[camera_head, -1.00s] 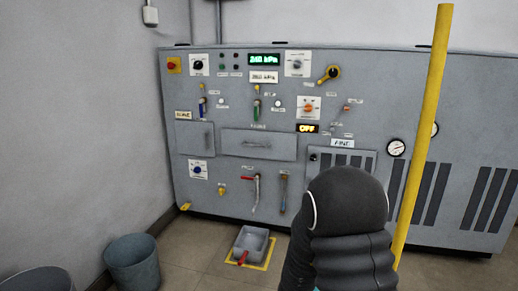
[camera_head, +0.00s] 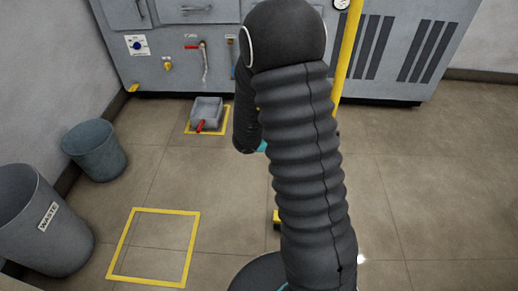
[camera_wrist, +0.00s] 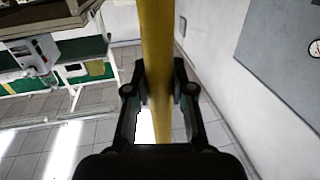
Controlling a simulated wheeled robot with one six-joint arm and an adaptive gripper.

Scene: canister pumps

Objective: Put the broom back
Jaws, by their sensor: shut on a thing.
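The broom's yellow handle (camera_head: 349,45) rises in the head view, right of my arm. Its lower part is mostly hidden behind my arm, and a small yellow and dark piece (camera_head: 276,217) low beside the arm may be its head. In the wrist view the yellow handle (camera_wrist: 158,35) runs up between the fingers of my gripper (camera_wrist: 160,82), which is shut on it. My gripper is hidden by my arm in the head view. A yellow-outlined empty square (camera_head: 152,247) is marked on the floor at lower left.
A grey dustpan (camera_head: 207,110) with a red handle lies in another yellow outline before the grey machine cabinet (camera_head: 290,90). A grey bin (camera_head: 96,150) and a WASTE bin (camera_head: 40,225) stand along the left wall. The floor at right is clear.

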